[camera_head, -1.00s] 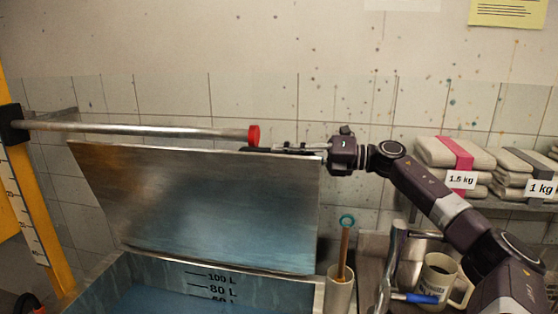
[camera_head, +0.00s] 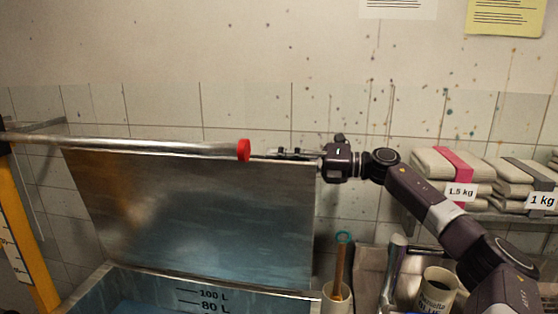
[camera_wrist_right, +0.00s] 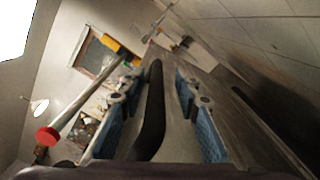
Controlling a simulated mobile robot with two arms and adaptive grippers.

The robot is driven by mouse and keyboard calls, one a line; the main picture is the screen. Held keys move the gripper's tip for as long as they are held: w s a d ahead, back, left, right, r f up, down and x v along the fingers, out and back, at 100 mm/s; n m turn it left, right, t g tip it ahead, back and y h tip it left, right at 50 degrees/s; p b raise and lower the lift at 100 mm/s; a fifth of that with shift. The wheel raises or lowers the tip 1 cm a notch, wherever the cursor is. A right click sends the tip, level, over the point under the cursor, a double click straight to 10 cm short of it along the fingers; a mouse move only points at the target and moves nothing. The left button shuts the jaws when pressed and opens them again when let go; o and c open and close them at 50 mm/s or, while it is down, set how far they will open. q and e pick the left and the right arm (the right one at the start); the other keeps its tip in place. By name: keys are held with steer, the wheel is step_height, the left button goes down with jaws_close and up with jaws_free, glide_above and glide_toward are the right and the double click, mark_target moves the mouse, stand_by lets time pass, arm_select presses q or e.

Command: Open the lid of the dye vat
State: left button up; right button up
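The dye vat (camera_head: 150,284) is at the lower left in the head view, with blue inside and litre marks on its wall. Its metal lid (camera_head: 200,220) stands raised and steep at the back of the vat. My right gripper (camera_head: 275,155) is at the lid's top edge, towards its right end. In the right wrist view, a dark bar (camera_wrist_right: 152,115), apparently the lid's handle, lies between the blue-padded fingers of my right gripper (camera_wrist_right: 158,110). Gaps show on both sides of it, so the fingers are open around it. My left gripper is not in view.
A metal rod with a red cap (camera_head: 243,150) reaches from a yellow post (camera_head: 25,240) across the lid's top, close to my right gripper. Right of the vat stand a pot with a stick (camera_head: 338,300) and a mug (camera_head: 437,290). Folded cloth bundles (camera_head: 440,170) lie on a shelf.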

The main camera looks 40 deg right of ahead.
mark_target(291, 161)
steer(key=shift+r, duration=0.1)
steer(key=shift+s, duration=0.1)
steer(key=shift+v, duration=3.7)
steer(key=shift+d, duration=0.1)
